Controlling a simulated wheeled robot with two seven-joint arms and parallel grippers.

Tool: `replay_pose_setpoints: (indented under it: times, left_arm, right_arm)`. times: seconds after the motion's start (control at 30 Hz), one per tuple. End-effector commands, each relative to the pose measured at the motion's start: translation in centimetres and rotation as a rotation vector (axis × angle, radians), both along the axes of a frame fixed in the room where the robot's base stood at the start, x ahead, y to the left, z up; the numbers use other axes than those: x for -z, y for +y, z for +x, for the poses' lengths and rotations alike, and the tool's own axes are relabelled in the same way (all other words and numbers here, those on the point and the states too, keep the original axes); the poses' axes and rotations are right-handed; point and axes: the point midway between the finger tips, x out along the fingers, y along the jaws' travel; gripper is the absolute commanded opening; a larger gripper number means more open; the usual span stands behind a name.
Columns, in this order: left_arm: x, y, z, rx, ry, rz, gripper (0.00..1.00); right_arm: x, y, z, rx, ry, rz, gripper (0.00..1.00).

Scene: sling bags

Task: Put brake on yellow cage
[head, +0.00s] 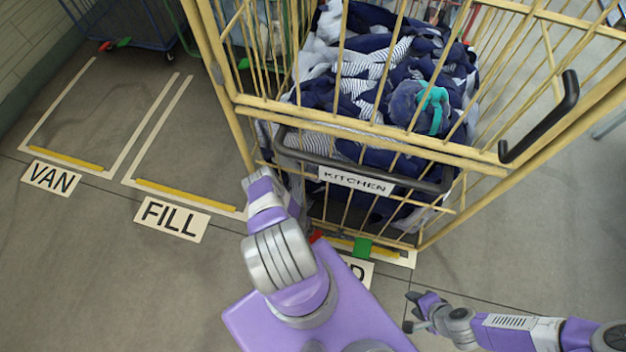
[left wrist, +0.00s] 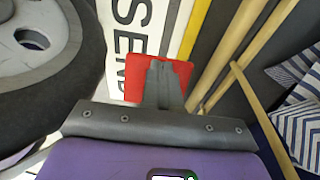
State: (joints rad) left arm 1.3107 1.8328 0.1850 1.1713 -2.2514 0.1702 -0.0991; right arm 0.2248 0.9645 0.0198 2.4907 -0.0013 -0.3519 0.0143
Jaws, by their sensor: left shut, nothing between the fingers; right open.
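The yellow cage (head: 375,125) stands in front of me, full of blue and white striped bags. A red pedal (head: 316,237) and a green pedal (head: 362,248) show low at its near side. In the left wrist view, the shut, empty fingers of my left gripper (left wrist: 165,85) lie over the red pedal (left wrist: 197,45) and cover part of it. I cannot tell whether they touch it. In the head view, my left forearm hides that gripper. My right gripper (head: 412,313) is open and empty at lower right, away from the cage.
A KITCHEN label (head: 355,180) hangs on the cage, and a black handle (head: 540,118) is at its right. Floor bays marked VAN (head: 51,178) and FILL (head: 171,219) are empty at left. A blue cart (head: 130,25) stands behind. A dark wheel (left wrist: 45,65) is close to my left gripper.

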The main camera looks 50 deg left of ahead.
Motion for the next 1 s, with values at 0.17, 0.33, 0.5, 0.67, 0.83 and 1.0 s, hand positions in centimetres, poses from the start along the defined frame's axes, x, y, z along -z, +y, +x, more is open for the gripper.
replay_pose_setpoints:
  times: [0.17,0.33,0.5,0.67,0.83,1.0]
  left_arm:
    - [0.3,0.2,-0.4,-0.013,-0.001,-0.001,0.00]
    - [0.3,0.2,-0.4,-0.012,0.001,-0.001,0.00]
    - [0.4,0.1,-0.3,-0.011,0.001,0.000,0.00]
    - [0.1,0.1,-0.3,-0.009,0.001,0.001,0.00]
    - [-1.5,0.4,-0.3,-0.002,-0.001,0.000,0.00]
    - [-4.0,0.8,-0.2,0.008,-0.001,0.002,0.00]
  right_arm:
    - [0.1,0.0,0.0,0.000,0.000,0.000,0.43]
    - [0.1,0.0,0.0,0.000,0.000,0.000,0.43]
    - [0.1,0.0,0.0,0.000,0.000,0.000,0.43]
    - [-0.2,0.0,0.0,0.000,0.000,0.000,0.43]
    - [-1.7,0.0,0.0,0.000,0.000,0.000,0.43]
    - [-4.0,0.0,0.0,0.000,0.000,0.000,0.43]
